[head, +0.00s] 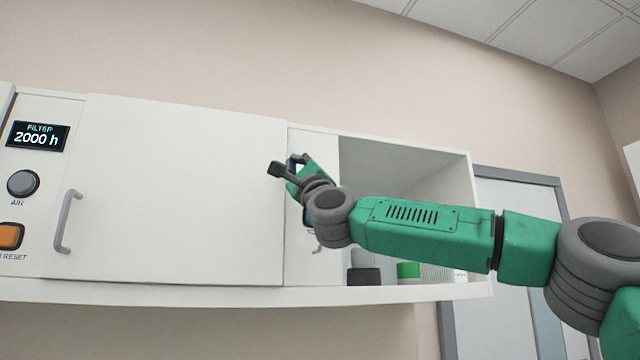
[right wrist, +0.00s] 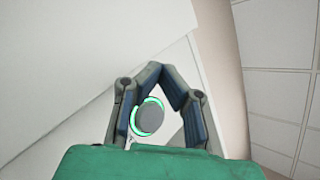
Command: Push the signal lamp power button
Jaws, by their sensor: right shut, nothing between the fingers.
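A round grey button (right wrist: 149,118) with a glowing green ring shows in the right wrist view, framed between the finger links of my right gripper (right wrist: 160,68). Those fingers are shut at their tips with nothing held, and the tips appear above the button in that picture. I cannot tell whether the gripper touches the panel. In the head view my right gripper (head: 297,164) is in front of the narrow white panel (head: 312,271) beside the open compartment. The button is hidden there behind the gripper and wrist. My left gripper is not in view.
A large white door (head: 185,190) with a grey handle (head: 68,222) covers the cabinet's middle. To its left are a filter display (head: 38,137), an AIR knob (head: 23,183) and an orange button (head: 10,236). The open compartment (head: 405,185) holds a green-capped container (head: 408,270).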

